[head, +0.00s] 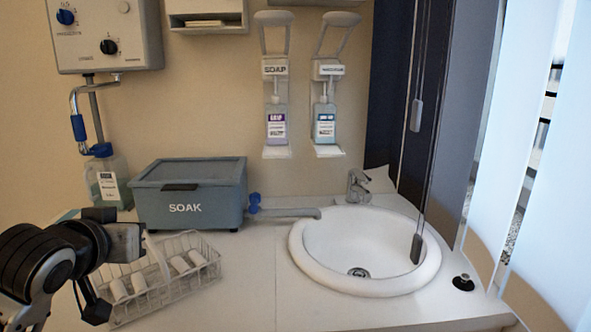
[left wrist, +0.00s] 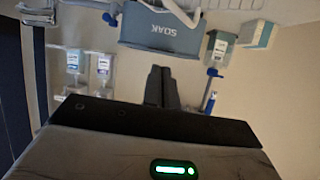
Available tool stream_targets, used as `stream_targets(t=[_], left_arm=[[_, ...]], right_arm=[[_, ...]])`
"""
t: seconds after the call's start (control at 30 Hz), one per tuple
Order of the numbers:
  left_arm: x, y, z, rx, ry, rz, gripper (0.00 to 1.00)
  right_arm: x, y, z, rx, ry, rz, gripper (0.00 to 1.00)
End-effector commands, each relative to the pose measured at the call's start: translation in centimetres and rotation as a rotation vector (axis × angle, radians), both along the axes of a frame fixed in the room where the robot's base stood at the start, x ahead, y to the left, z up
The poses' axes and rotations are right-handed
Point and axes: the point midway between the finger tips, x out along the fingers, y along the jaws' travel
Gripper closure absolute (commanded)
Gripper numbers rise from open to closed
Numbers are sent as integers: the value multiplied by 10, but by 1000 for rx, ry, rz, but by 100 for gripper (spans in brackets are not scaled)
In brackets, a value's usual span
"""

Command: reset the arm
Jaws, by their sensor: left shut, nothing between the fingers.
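My left arm (head: 60,262) comes in from the left in the head view, black and grey, in front of the wire basket. In the left wrist view, my left gripper (left wrist: 160,72) shows as two dark fingers close together, shut with nothing between them. The view is upside down, and the fingers point toward the wall area near the SOAK box (left wrist: 162,28), apart from it as far as I can tell. In the head view the fingertips are not clearly seen. My right gripper is in neither view.
A wire basket (head: 205,246) with white bottles lies close to my arm. Behind it are the SOAK box (head: 188,208) and a bottle (head: 108,182) under a wall unit (head: 105,35). A round sink (head: 300,253) is right. Counter between basket and sink is clear (head: 250,290).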

Motion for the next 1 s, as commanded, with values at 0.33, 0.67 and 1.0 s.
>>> stream_targets(t=[0.33,0.67,1.0], left_arm=[[-45,-22,-103,31,224,-51,100],[-164,-50,-229,58,586,-125,100],[-281,-63,-285,62,876,-172,100]], right_arm=[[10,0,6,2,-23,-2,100],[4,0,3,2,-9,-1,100],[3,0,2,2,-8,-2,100]])
